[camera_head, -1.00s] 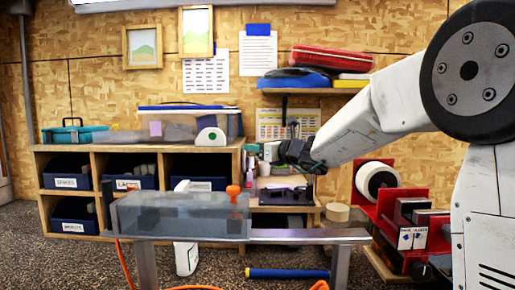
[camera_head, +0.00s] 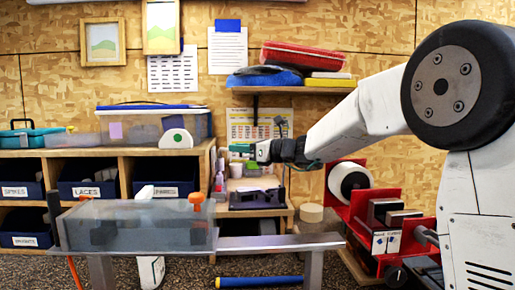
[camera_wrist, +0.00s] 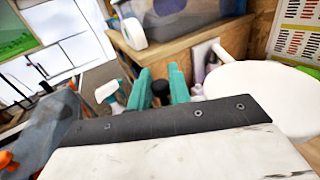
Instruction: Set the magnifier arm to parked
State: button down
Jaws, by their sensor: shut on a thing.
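My gripper (camera_head: 241,150) reaches in from the right, above the small workbench beside the cubby shelf. In the wrist view its teal fingers (camera_wrist: 159,92) are close around a dark round knob (camera_wrist: 160,87), apparently part of the magnifier arm. A large pale disc (camera_wrist: 268,92) lies just right of the fingers and may be the magnifier's head; I cannot be sure. In the head view a thin dark upright piece (camera_head: 281,128) stands by the wall chart, and my gripper and wrist hide most of what is held.
A cubby shelf (camera_head: 123,153) with a clear bin (camera_head: 150,126) stands left of my gripper. In front is a metal stand with a translucent box (camera_head: 135,226) and orange knob (camera_head: 195,198). A red rack (camera_head: 398,205) is at right. A blue tube (camera_head: 260,281) lies low in front.

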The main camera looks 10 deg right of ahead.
jog(key=shift+d, duration=0.1)
jog(key=c, duration=1.3)
grip_release()
jog(key=shift+c, duration=0.2)
jog(key=shift+r, duration=0.1)
jog(key=shift+r, duration=0.3)
notch_tip(320, 180, up, 3)
jog(key=shift+f, duration=0.2)
jog(key=s+d+r, duration=0.1)
jog(key=s, duration=1.5)
jog(key=shift+d+r, duration=0.3)
